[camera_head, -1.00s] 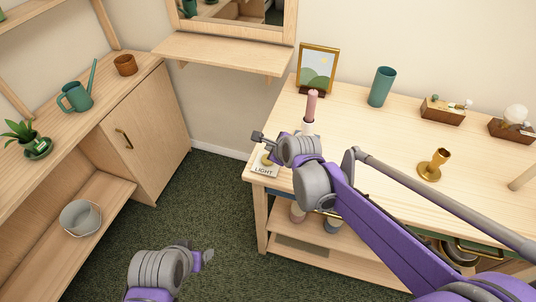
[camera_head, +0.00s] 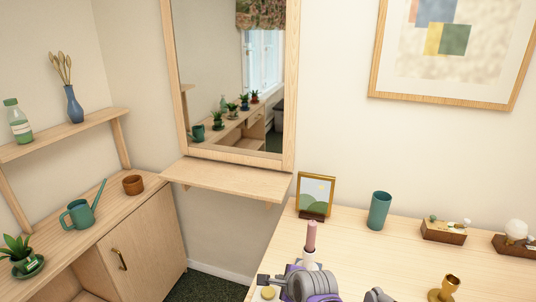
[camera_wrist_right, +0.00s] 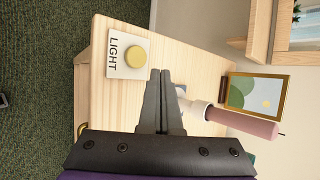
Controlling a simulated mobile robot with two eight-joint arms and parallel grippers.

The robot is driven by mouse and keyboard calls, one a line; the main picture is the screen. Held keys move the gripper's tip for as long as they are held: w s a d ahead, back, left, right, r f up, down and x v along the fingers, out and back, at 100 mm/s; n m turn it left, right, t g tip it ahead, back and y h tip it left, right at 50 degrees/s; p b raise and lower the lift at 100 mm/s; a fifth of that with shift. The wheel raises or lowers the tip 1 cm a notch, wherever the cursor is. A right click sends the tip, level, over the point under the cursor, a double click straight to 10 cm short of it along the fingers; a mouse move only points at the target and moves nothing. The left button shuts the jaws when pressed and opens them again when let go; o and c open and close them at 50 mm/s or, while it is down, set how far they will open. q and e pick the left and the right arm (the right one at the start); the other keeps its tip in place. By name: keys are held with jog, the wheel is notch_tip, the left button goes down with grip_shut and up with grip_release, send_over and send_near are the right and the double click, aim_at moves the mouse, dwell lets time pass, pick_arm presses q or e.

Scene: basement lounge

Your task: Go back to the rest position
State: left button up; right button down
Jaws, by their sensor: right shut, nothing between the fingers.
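My right gripper (camera_head: 264,280) is over the near left corner of the wooden table (camera_head: 350,250), with its arm coming in from below. In the right wrist view its two fingers (camera_wrist_right: 160,76) are shut together with nothing between them. They are apart from the yellow light button (camera_wrist_right: 136,58), which sits on a white plate marked LIGHT. In the head view the button (camera_head: 268,292) shows just below the gripper. My left gripper is not in view.
A pink candle (camera_head: 311,237) in a white holder stands close behind the right gripper. Also on the table are a framed picture (camera_head: 316,192), a teal cup (camera_head: 379,210) and a brass candlestick (camera_head: 446,288). A wall shelf (camera_head: 230,180) juts out below the mirror.

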jog(key=s+d+n+g+h+p, duration=0.1)
jog(key=s+d+n, duration=0.3)
jog(key=s+n, duration=0.2)
jog(key=s+d+f+n+h+p, duration=0.1)
jog(key=s+d+n, duration=0.4)
jog(key=s, duration=0.5)
jog(key=s+d+n+g+h+p, duration=0.1)
jog(key=s+d+n, duration=0.4)
jog(key=s+n, duration=0.3)
jog(key=shift+s+d+f+g, duration=0.15)
jog(key=shift+s+f+g, duration=0.05)
jog(key=shift+s+g, duration=0.15)
